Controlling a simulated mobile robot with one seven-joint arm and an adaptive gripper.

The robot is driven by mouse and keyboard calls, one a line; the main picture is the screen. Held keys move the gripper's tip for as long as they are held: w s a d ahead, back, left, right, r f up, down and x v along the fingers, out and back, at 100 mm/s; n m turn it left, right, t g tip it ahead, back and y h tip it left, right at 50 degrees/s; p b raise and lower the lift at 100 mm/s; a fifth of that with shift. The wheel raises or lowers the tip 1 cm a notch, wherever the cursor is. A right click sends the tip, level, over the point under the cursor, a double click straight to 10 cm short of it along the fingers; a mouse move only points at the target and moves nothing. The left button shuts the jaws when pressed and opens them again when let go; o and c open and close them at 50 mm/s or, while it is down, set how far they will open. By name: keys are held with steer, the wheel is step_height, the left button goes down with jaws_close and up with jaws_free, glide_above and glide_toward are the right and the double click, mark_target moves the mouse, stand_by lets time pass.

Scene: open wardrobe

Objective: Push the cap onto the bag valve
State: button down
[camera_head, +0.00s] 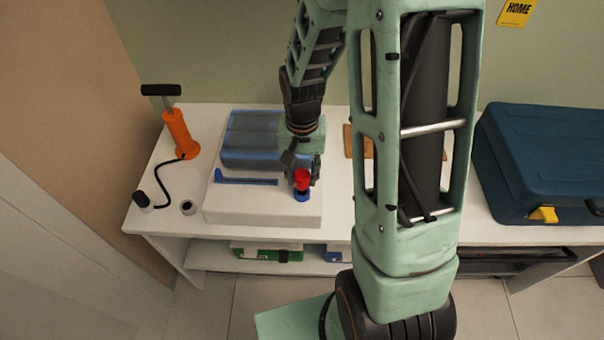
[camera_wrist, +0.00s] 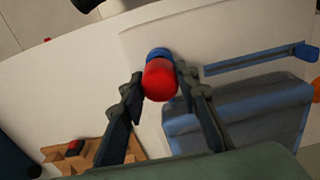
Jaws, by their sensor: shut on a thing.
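The red cap (camera_head: 301,178) is upright at the front right of a white, slab-like block (camera_head: 235,210), which may be the bag. The blue valve (camera_head: 302,196) is directly below the cap. In the wrist view the red cap (camera_wrist: 160,82) is between the fingers, with the blue valve (camera_wrist: 158,53) just beyond it. My gripper (camera_wrist: 160,76) is shut on the red cap. Whether the cap is seated on the valve or only close over it, I cannot tell. A folded blue-grey bundle (camera_head: 250,135) lies behind, with a blue strip (camera_head: 245,181) before it.
An orange hand pump (camera_head: 180,134) with a black hose (camera_head: 160,180) stands at the left of the white table. A dark blue case (camera_head: 545,150) is at the right. A wooden piece (camera_wrist: 85,152) lies near the bundle. My arm covers the table's middle.

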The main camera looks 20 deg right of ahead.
mark_target(302, 183)
steer(key=shift+f+b, duration=1.35)
steer(key=shift+f, duration=0.2)
steer(key=c, duration=1.4)
jaws_free()
steer(key=shift+r, duration=0.1)
step_height(302, 183, up, 12)
